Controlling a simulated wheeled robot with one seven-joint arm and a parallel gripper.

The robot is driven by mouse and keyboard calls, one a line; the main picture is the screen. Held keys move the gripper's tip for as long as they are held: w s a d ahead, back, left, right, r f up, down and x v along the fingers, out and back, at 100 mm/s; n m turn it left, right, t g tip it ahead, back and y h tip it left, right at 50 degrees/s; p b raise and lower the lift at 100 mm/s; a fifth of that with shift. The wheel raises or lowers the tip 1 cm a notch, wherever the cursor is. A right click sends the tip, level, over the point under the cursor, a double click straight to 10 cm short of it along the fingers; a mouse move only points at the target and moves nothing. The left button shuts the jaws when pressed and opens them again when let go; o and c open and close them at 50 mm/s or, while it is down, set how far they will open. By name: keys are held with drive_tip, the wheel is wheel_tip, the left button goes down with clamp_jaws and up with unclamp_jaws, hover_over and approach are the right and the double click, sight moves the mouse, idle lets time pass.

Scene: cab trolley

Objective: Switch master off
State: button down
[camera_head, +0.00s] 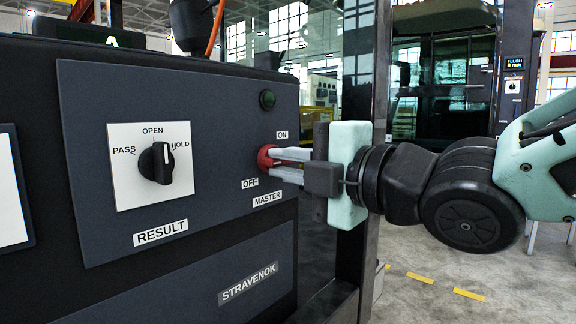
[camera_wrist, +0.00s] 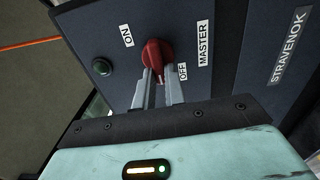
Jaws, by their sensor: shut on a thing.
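The red master switch knob (camera_head: 266,159) sits on the dark panel between the ON label (camera_head: 282,134) and the OFF label (camera_head: 250,183). A MASTER label (camera_head: 267,198) is below it. My gripper (camera_head: 277,164) reaches in from the right and is shut on the knob, one finger on each side. In the wrist view, the knob (camera_wrist: 155,54) shows beyond the fingers. Its narrow end, with a pale mark, lies between the fingertips (camera_wrist: 160,78), nearer the OFF label (camera_wrist: 183,72) than the ON label (camera_wrist: 127,35). The fingers hide part of the knob.
A dark green lamp (camera_head: 267,99) sits above the switch and looks unlit. To the left is a black RESULT selector (camera_head: 156,163) on a white plate, pointing near HOLD. A dark post (camera_head: 365,240) stands close behind my gripper. Open floor lies to the right.

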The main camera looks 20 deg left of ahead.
drive_tip(key=shift+f, duration=0.1)
drive_tip(key=c, duration=1.5)
unclamp_jaws()
drive_tip(key=shift+o, duration=0.2)
drive_tip(key=shift+d, duration=0.1)
drive_tip(key=p+v, duration=0.3)
drive_tip(key=v, duration=1.4)
drive_tip(key=shift+s+d, duration=0.1)
drive_tip(key=shift+s, duration=0.05)
